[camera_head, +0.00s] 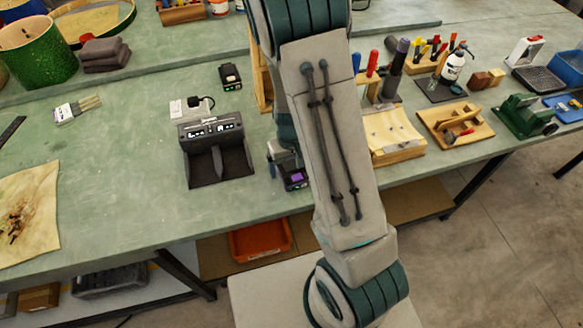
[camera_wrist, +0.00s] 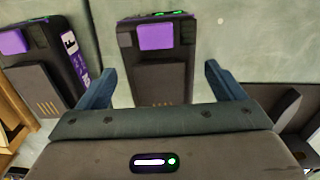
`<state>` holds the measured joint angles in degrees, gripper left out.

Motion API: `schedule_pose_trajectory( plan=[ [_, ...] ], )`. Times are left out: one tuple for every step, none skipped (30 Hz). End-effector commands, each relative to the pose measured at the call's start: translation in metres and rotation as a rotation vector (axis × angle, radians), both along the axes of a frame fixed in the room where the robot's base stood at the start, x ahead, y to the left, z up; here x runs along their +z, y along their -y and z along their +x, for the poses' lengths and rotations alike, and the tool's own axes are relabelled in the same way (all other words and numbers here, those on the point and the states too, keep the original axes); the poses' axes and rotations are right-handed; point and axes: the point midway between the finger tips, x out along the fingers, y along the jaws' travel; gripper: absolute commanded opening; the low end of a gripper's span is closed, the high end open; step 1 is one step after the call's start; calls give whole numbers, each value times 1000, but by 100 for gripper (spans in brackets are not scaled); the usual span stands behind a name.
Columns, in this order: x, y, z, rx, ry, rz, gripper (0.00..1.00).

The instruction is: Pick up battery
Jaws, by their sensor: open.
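Two dark batteries with purple parts show in the wrist view. One battery (camera_wrist: 160,75) stands between the spread fingers of my gripper (camera_wrist: 163,85), with space visible on both sides. The other battery (camera_wrist: 42,70) lies to the left, outside the left finger. In the head view a purple-marked battery (camera_head: 295,180) shows beside my arm near the bench's front edge. My gripper is mostly hidden behind the arm there. Another black battery (camera_head: 230,76) with a green light sits farther back on the bench.
A black charger (camera_head: 215,150) stands left of my arm in the head view. Wooden trays (camera_head: 455,125) and tools are to the right. An orange bin (camera_head: 260,240) sits below the bench.

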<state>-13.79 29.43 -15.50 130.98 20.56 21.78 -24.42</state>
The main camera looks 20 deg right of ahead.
Motion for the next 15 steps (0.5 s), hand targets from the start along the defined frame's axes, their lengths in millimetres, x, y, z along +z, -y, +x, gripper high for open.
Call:
schedule_pose_trajectory(
  plan=[
    [-2,0,0,0,0,0,89],
    [-2,0,0,0,1,0,89],
    [-2,0,0,0,1,0,89],
    [-2,0,0,0,1,0,89],
    [-2,0,0,0,1,0,89],
    [-2,0,0,0,1,0,89],
    [-2,0,0,1,1,0,89],
    [-2,0,0,1,1,0,89],
    [-2,0,0,1,1,0,78],
    [-2,0,0,1,1,0,70],
    [-2,0,0,1,1,0,61],
    [-2,0,0,1,1,0,50],
    [-2,0,0,1,1,0,42],
    [-2,0,0,1,1,0,33],
    [-2,0,0,1,1,0,27]
  ],
)
